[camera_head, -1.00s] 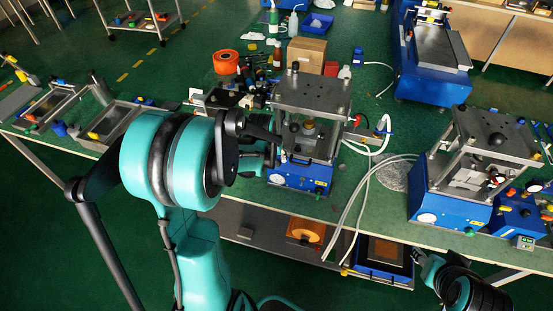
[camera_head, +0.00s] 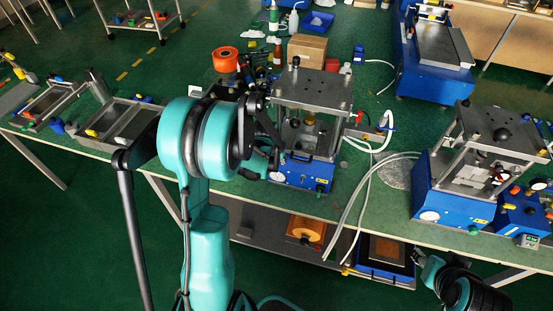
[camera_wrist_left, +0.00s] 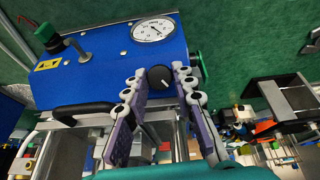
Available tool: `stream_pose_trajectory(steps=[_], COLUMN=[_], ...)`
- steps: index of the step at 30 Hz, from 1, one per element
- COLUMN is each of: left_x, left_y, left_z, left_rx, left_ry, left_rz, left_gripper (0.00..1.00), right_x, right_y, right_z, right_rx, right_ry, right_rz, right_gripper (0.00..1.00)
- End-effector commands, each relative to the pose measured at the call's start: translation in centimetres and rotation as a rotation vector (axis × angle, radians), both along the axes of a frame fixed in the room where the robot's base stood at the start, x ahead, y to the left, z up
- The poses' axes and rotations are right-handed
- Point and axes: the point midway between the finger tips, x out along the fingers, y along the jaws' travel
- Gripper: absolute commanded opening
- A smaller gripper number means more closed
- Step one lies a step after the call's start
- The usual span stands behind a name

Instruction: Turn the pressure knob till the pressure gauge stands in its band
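The black pressure knob (camera_wrist_left: 159,77), with a white mark, sits on the blue press front (camera_wrist_left: 105,65) in the left wrist view. The round white pressure gauge (camera_wrist_left: 153,29) is just above it there; its needle and band are too small to read surely. My left gripper (camera_wrist_left: 160,88) is open, with one finger on each side of the knob and gaps visible. In the head view the press (camera_head: 310,95) stands mid-bench and its gauge (camera_head: 279,177) shows small; my arm hides the knob. My right gripper (camera_head: 430,266) is low at right, its fingers unclear.
A second press (camera_head: 455,205) stands to the right. Pale hoses (camera_head: 366,190) loop between the presses. A black handle (camera_wrist_left: 82,110) and a green-capped fitting (camera_wrist_left: 46,36) are on the press front. Trays (camera_head: 122,122) lie on the bench at left.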

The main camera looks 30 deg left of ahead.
Motion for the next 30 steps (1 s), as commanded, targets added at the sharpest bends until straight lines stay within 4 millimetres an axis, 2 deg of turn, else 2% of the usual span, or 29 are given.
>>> stream_pose_trajectory(steps=[14,30], left_x=[0.0,-0.2], left_y=[0.1,0.4], left_z=[-0.1,-0.3], left_rx=[-0.055,-0.356], left_ry=[-0.013,-0.086], left_rz=[0.063,0.408], left_gripper=[0.0,0.0], right_x=[0.0,0.0], right_y=[0.0,0.0], right_z=[-0.5,-3.1], right_rx=[0.0,0.0], right_ry=[0.0,0.0], right_rz=[0.0,0.0], right_gripper=[0.4,0.4])
